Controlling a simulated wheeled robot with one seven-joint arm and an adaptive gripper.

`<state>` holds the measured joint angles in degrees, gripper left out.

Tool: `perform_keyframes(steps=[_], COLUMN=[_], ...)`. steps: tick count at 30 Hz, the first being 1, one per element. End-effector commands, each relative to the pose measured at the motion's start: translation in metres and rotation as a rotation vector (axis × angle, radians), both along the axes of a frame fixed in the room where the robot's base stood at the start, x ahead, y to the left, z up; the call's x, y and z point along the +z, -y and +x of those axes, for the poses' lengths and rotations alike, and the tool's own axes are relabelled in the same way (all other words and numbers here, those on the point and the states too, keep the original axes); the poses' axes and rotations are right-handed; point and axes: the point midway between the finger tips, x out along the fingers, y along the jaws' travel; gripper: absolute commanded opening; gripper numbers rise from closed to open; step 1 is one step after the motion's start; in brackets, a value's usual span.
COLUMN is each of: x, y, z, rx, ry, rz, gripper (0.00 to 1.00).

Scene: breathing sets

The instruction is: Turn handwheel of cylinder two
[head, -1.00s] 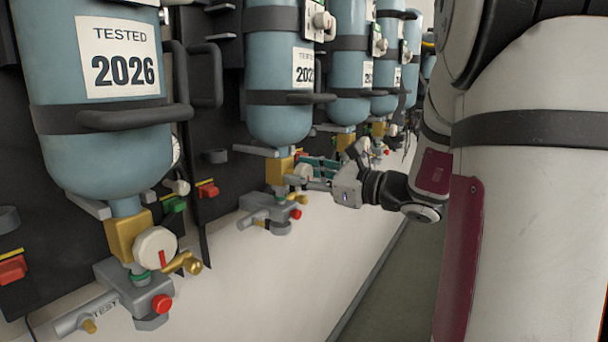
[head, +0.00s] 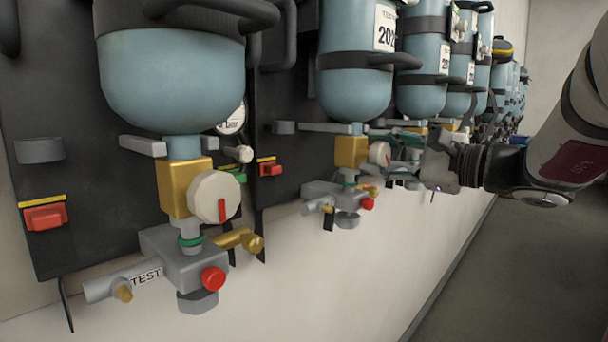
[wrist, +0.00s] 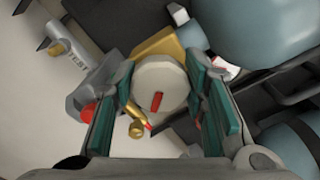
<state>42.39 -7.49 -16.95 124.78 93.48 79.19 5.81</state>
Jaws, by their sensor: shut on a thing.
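The handwheel (head: 378,153) of the second cylinder (head: 352,75) from the left in the head view is a round white knob on a brass valve block (head: 350,151). In the wrist view the white handwheel (wrist: 160,85) has a red mark on its face and sits between two green finger pads. My gripper (head: 393,151) reaches it from the right and is shut on its rim; it also shows in the wrist view (wrist: 161,92). The brass block (wrist: 160,45) shows behind the wheel. The fingers' far contact sides are partly hidden.
The nearest cylinder (head: 172,75) at left has its own white handwheel (head: 214,197) with a red mark, and a grey fitting with a red knob (head: 213,278). More cylinders recede at right. Open floor (head: 455,270) lies at lower right.

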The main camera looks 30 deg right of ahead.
Motion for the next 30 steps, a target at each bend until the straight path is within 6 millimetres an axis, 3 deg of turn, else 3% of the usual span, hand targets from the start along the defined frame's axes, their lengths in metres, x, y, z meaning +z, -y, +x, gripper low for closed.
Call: perform_keyframes(steps=[12, 30], x=[-0.0040, -0.0016], y=[-0.0011, -0.0009], z=[0.0011, 0.0003], rx=[0.001, -0.001], ry=[0.089, 0.112], rz=[-0.251, -0.317], gripper=[0.12, 0.12])
